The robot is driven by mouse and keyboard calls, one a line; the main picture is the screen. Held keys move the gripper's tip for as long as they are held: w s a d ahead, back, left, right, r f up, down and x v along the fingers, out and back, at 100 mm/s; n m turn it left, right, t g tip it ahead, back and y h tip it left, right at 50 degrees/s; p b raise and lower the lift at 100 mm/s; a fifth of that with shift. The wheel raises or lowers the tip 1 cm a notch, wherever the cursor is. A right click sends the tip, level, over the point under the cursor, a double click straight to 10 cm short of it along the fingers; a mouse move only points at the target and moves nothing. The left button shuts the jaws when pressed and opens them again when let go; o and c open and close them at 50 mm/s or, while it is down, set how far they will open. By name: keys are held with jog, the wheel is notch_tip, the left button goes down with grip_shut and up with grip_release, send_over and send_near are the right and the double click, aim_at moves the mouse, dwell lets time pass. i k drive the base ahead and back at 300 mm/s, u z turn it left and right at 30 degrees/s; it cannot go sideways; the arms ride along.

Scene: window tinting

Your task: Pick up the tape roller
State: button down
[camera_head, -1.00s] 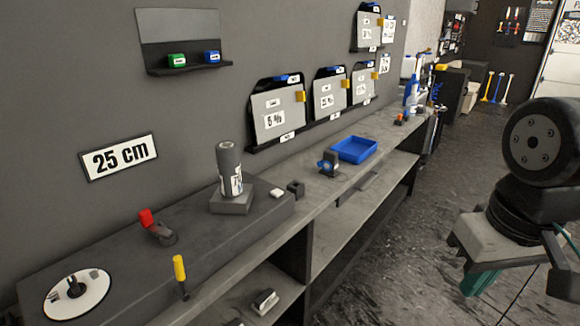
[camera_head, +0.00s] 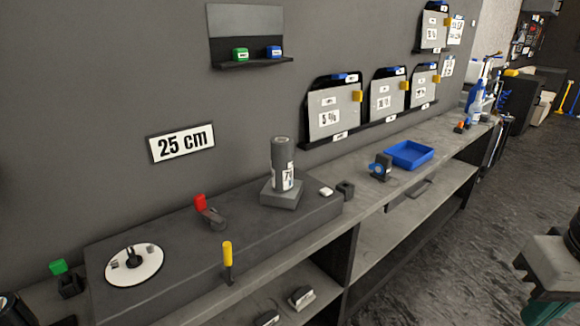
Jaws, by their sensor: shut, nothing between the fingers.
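A small dark holder with a blue round part (camera_head: 380,167) stands on the long grey counter, left of a blue tray. It looks like the tape roller, but it is too small to be sure. My gripper (camera_head: 543,313) shows only in part at the lower right edge, with teal fingers pointing down. It is shut and empty, over the floor and well apart from the counter. The fingertips are cut off by the frame.
The blue tray (camera_head: 409,154) is on the counter (camera_head: 335,211). A grey labelled cylinder (camera_head: 283,165), a red-handled tool (camera_head: 208,212), a yellow-handled tool (camera_head: 227,262) and a white disc (camera_head: 134,265) are further left. Open floor (camera_head: 430,265) lies right of the counter.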

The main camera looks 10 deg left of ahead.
aim_at(382, 168)
jog(key=z, duration=0.7)
jog(key=i, duration=1.05)
jog(key=u, duration=0.4)
jog(key=i, duration=0.75)
jog(key=u, duration=0.7)
